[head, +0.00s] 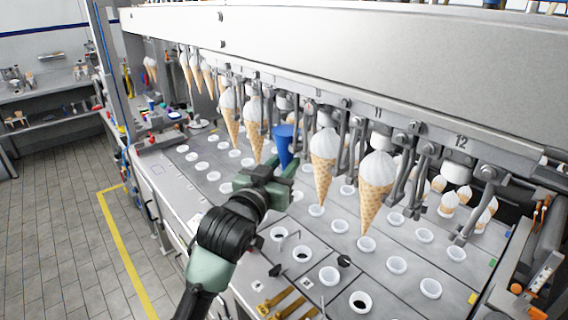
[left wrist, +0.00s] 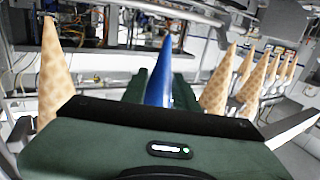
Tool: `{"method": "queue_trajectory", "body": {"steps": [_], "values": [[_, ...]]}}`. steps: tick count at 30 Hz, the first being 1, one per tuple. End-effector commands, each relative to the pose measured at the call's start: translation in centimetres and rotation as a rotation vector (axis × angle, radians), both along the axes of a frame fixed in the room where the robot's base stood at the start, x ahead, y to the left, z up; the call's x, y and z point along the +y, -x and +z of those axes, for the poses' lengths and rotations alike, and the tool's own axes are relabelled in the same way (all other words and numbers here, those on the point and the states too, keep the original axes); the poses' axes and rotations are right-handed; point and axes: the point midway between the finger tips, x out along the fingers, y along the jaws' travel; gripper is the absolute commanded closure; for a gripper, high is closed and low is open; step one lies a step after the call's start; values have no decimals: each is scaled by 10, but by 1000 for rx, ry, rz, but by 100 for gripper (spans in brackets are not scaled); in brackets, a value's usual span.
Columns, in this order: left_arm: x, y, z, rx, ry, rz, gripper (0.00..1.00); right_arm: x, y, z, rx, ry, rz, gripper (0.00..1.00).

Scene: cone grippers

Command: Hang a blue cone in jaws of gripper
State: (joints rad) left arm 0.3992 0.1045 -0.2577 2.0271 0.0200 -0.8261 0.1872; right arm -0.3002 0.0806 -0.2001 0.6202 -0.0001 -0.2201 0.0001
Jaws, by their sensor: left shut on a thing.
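The blue cone (head: 285,143) is upright with its wide end up, in the row of hanging cones. My left gripper (head: 277,176) is shut on it from below, around its lower part. In the left wrist view the blue cone (left wrist: 159,85) stands between my green fingers (left wrist: 155,92). The machine's metal jaws (head: 305,118) hang close around the cone's top. I cannot tell whether these jaws bear it. My right gripper is not in view.
Waffle cones with white tops (head: 324,158) hang on both sides of the blue cone, with another large one (head: 376,185) further right. Below is a grey panel with rows of white cups (head: 397,265). Yellow-handled tools (head: 275,300) lie at the front edge.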

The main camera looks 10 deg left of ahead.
Motion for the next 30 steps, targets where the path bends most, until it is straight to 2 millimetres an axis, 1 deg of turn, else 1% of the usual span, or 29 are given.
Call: {"method": "queue_trajectory", "body": {"steps": [10, 11, 12, 13, 14, 20, 21, 22, 23, 30], "values": [[0, 0, -1, -1, 0, 0, 100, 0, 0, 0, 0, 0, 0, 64], [0, 0, -1, -1, 0, 0, 68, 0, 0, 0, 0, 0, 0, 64], [0, 0, -1, -1, 0, 0, 57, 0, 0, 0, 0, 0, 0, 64], [0, 0, -1, -1, 0, 0, 49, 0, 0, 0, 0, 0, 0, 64], [0, 0, -1, -1, 0, 0, 45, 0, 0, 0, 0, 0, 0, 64], [0, 0, -1, -1, 0, 0, 45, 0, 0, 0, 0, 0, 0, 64], [0, 0, -1, 0, 0, 0, 43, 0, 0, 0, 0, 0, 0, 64], [0, 0, -1, 0, 0, 0, 34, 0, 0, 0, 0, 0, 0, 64], [0, 0, -1, 0, 0, 0, 31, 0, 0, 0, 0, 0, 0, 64], [0, 0, -1, 0, 0, 0, 31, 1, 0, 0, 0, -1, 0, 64]]}}
